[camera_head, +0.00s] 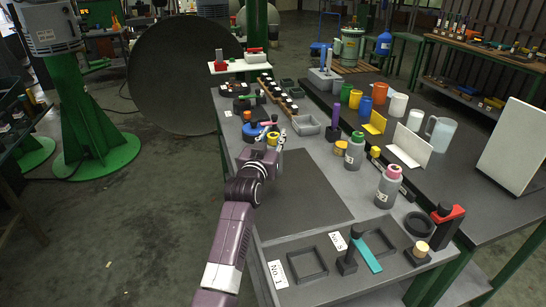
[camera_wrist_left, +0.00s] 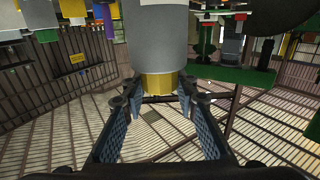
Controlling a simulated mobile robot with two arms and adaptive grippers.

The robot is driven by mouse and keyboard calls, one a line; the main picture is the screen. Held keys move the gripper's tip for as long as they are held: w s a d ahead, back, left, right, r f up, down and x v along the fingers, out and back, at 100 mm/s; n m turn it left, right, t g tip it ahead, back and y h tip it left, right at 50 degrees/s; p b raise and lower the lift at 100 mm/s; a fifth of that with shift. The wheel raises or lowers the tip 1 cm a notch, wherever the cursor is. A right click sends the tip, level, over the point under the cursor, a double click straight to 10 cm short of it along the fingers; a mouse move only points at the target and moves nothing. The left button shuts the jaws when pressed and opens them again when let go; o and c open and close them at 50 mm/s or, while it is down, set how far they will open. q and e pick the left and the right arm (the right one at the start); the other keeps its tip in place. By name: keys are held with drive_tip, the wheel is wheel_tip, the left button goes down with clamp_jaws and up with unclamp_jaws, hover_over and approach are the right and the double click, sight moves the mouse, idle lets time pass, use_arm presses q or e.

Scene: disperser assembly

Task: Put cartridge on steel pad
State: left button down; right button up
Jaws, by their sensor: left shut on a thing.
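My left gripper (camera_head: 272,139) reaches over the grey table, near its left edge, above the far end of a dark grey flat pad (camera_head: 305,190). This pad may be the steel pad; its material is not clear. In the left wrist view my gripper (camera_wrist_left: 158,95) is shut on a grey cylinder with a yellow end (camera_wrist_left: 162,40), which looks like the cartridge. The fingers sit on both sides of the yellow end. In the head view the held thing is mostly hidden by my gripper. My right gripper is not in view.
A black tray (camera_head: 306,264) and a teal-handled tool (camera_head: 366,252) are at the near end. Several small parts crowd the far end. The pad's surface is clear.

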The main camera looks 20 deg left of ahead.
sight(273, 147)
use_arm(q)
drive_tip(key=shift+s+f+b, duration=0.15)
drive_tip(key=shift+f+b, duration=0.2)
drive_tip(key=shift+b, duration=0.05)
wheel_tip(273, 147, down, 3)
drive_tip(key=b, duration=0.2)
drive_tip(key=shift+b, duration=0.35)
drive_tip(key=shift+f, duration=0.3)
drive_tip(key=shift+r, duration=0.1)
